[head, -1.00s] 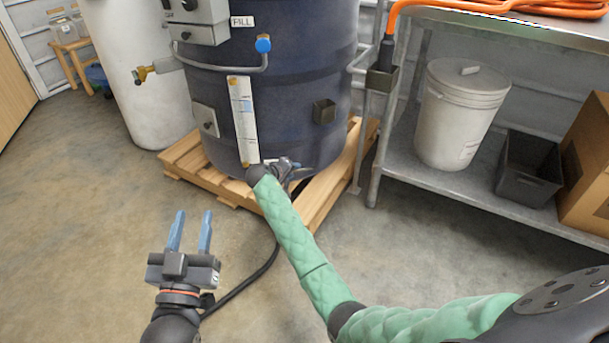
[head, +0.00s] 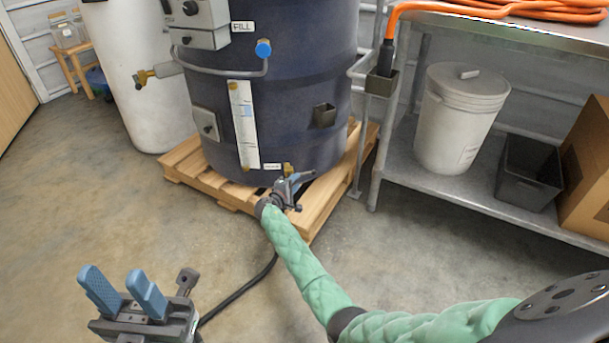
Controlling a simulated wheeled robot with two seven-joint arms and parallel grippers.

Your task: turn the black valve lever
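The dark blue hopper drum (head: 275,110) stands on a wooden pallet. A brass valve fitting (head: 288,169) shows low on its front, beside a small white label. I cannot make out the black lever clearly; my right gripper is in front of that spot. My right gripper (head: 296,181), on the green-sleeved arm, is at the drum's foot just below the brass fitting. Its blue fingers point right and up, and I cannot tell whether they are apart or touch anything. My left gripper (head: 123,291) is open and empty above the floor at lower left.
The pallet (head: 187,165) juts out around the drum. A black hose (head: 245,287) lies on the floor. A metal shelf (head: 400,176) at right holds a white bucket (head: 460,118), a dark bin (head: 528,172) and a cardboard box (head: 590,170). The floor at left is clear.

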